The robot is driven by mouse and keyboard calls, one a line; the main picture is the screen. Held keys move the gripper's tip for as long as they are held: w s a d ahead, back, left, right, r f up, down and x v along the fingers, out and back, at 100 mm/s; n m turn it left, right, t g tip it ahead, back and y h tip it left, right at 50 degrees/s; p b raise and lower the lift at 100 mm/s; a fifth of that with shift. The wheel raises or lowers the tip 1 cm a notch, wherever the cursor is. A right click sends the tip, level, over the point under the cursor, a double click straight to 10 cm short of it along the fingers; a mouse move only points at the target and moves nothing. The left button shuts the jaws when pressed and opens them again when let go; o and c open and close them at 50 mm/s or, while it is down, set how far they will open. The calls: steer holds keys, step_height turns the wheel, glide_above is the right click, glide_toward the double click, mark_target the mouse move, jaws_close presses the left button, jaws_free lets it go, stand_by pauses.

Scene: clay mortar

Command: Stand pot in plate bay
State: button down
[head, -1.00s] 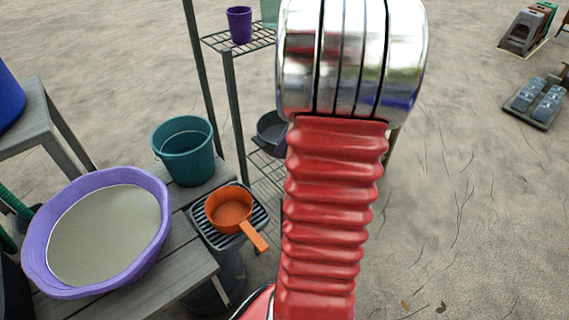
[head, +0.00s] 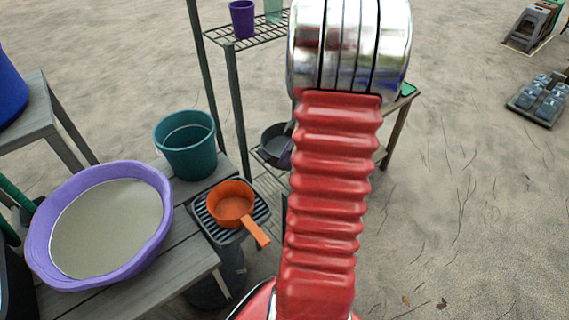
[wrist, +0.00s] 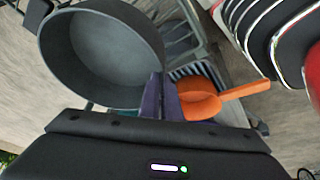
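The dark grey pot (head: 270,141) shows in the head view beside the wire shelf stand, partly hidden by my arm. In the wrist view the pot (wrist: 95,60) is large, tilted, with its empty inside facing the camera and dark handles at its far side. My gripper's purple fingers (wrist: 160,98) are close together on the pot's near right rim and seem shut on it. The fingers (head: 286,155) show only in part in the head view. An orange saucepan (head: 233,202) sits on a ribbed dark tray (head: 204,216). I cannot tell for sure which place is the plate bay.
A teal bucket (head: 187,158) and a wide purple basin (head: 45,250) stand on the grey bench (head: 180,265). The wire shelf stand (head: 237,110) carries a purple cup (head: 242,19) on its upper shelf. The sandy ground at the right is mostly clear.

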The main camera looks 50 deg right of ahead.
steer(key=shift+f, duration=1.2)
steer(key=c, duration=2)
jaws_free()
steer(key=shift+f, duration=0.1)
steer(key=v, duration=1.2)
